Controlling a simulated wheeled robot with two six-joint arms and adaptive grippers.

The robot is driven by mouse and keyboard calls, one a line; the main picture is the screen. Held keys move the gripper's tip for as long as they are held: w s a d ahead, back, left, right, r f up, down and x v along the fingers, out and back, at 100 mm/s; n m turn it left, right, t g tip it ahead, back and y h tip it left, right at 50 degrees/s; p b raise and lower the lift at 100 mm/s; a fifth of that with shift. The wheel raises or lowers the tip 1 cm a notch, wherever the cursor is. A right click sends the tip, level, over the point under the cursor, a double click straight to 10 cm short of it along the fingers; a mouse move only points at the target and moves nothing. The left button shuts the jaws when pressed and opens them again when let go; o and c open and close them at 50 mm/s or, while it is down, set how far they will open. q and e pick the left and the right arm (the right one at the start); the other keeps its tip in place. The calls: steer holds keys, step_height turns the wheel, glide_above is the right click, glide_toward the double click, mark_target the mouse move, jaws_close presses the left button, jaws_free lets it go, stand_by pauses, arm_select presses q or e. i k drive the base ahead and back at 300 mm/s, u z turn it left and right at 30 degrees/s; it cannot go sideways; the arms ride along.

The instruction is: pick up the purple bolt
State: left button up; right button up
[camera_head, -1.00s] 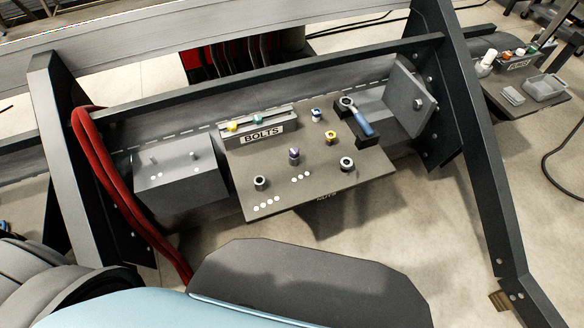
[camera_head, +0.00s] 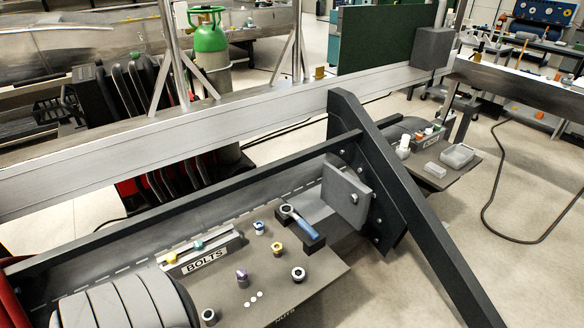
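The purple bolt (camera_head: 242,275) stands upright on the dark work board (camera_head: 318,283), low in the head view and left of centre. Its purple top shows above a silvery body, and nothing is touching it. The bolt rack (camera_head: 228,246) labelled BOLTS lies behind and to the left of it, holding a yellow bolt (camera_head: 170,257) and a teal bolt (camera_head: 198,245). Neither of my grippers is in view.
On the board are a blue-topped bolt (camera_head: 259,227), a yellow bolt (camera_head: 277,248), a silver ring-shaped piece (camera_head: 298,273), another (camera_head: 209,316) and a blue-handled wrench (camera_head: 303,224) in a holder. A dark slanted beam (camera_head: 405,200) stands to the right.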

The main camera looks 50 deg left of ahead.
mark_target(242, 275)
steer(key=z, duration=0.15)
steer(key=i, duration=2.2)
steer(key=u, duration=3.5)
steer(key=i, duration=0.5)
steer(key=u, duration=0.05)
